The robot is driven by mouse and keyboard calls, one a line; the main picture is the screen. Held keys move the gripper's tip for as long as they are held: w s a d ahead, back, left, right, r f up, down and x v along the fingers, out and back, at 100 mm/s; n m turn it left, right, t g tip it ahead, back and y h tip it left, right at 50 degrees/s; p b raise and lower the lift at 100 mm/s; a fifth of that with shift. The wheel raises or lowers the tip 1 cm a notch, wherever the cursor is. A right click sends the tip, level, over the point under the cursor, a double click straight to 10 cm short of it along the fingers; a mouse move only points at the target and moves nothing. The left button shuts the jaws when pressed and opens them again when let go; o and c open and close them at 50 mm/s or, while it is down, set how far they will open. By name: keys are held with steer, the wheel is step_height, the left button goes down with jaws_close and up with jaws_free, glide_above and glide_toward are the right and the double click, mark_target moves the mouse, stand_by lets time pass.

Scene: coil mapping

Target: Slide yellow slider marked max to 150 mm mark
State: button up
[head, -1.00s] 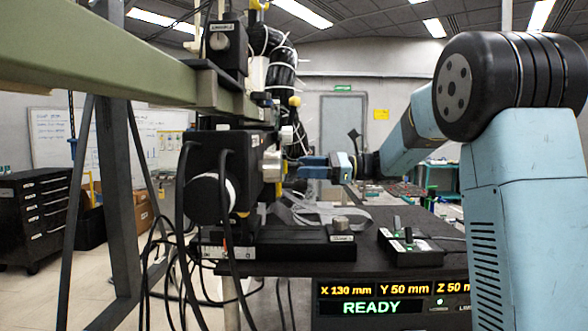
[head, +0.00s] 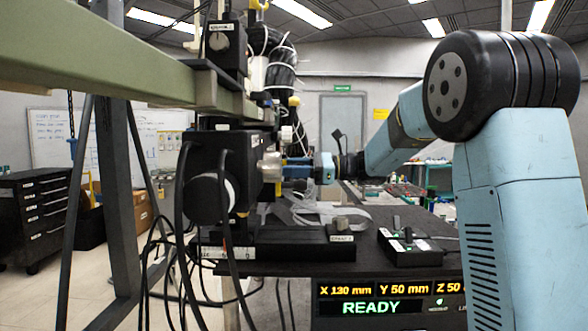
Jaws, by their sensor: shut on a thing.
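My gripper (head: 288,168) reaches in from the right with its blue fingers level, at the right side of the black coil carriage (head: 235,160). It is shut on a small piece there, which I take to be the yellow slider (head: 278,188); only a bit of yellow shows just below the fingertips. The carriage and its silver knob (head: 270,165) partly hide the fingertips. No "max" marking and no 150 mm mark can be read at this size. A pale scale strip (head: 228,253) lies along the black base below.
A green beam (head: 110,60) crosses the upper left, and black cables hang before the carriage. A control box (head: 408,244) and a grey ribbon cable (head: 325,212) lie on the dark bench. The display (head: 390,298) reads X 130 mm, Y 50 mm, READY.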

jaws_close()
steer(key=shift+s+a, duration=0.1)
steer(key=shift+s, duration=2.55)
steer(key=o, duration=0.6)
jaws_free()
steer(key=shift+s, duration=0.1)
steer(key=shift+c, duration=0.2)
steer(key=d, duration=1.3)
steer(key=shift+s+d, duration=0.2)
steer(key=shift+d, duration=0.2)
